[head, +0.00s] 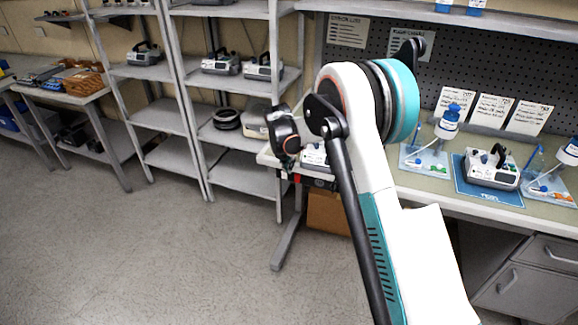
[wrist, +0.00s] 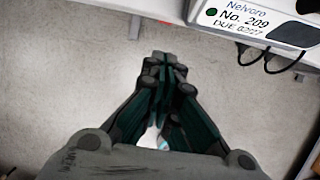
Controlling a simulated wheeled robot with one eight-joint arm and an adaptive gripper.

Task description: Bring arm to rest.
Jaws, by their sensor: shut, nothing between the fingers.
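My arm (head: 380,215) rises from the lower right of the head view and bends at a white and teal elbow in front of the bench. My gripper (wrist: 164,68) shows in the wrist view with its fingers together and nothing between them, above the grey floor. In the head view the fingers cannot be made out clearly. A white pump labelled Nelvoro No. 209 (wrist: 262,22) is at the top right of the wrist view, apart from the fingers. A pump at the bench's left end (head: 313,154) is partly hidden behind my arm in the head view.
The bench (head: 430,172) holds a pump on a blue mat (head: 490,170) and trays with blue-capped bottles (head: 425,160). Shelves (head: 165,118) with several pumps stand at the back left. A side table (head: 75,98) is farther left. The floor (head: 150,260) in front is clear.

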